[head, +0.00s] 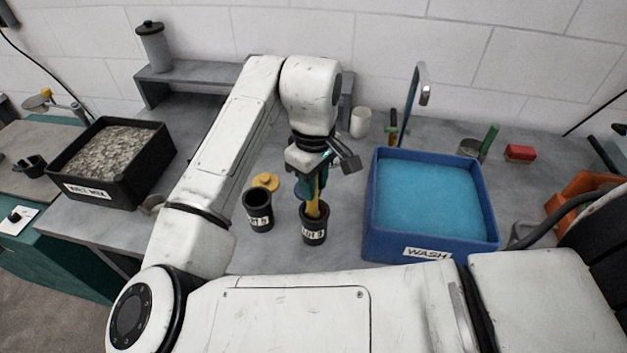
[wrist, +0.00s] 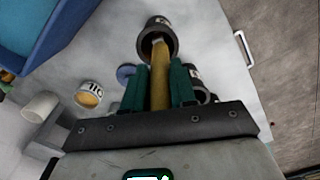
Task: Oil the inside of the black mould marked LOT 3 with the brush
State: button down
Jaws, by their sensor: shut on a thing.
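The black mould marked LOT 3 (head: 314,236) stands upright on the grey bench, left of the blue tub. My gripper (head: 310,180) is above it, shut on the brush (head: 313,208), whose yellow-brown handle points down. The brush's lower end is in the mould's mouth; the mould's wall hides how deep it reaches. In the wrist view the brush (wrist: 160,80) runs between the green fingers of my gripper (wrist: 158,70) to the mouth of the mould (wrist: 148,24). An open tin labelled OIL (wrist: 90,88) stands off to the left there.
A second black mould (head: 258,222) stands close left of LOT 3. A blue WASH tub (head: 431,245) is close on the right. A black bin of gravel-like mix (head: 150,166) is far left. A white cup (head: 360,122) and a tap (head: 422,85) stand behind.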

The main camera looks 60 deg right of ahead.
jog(key=shift+r+p, duration=2.1)
jog(key=shift+r, duration=1.7)
jog(key=shift+w, duration=0.1)
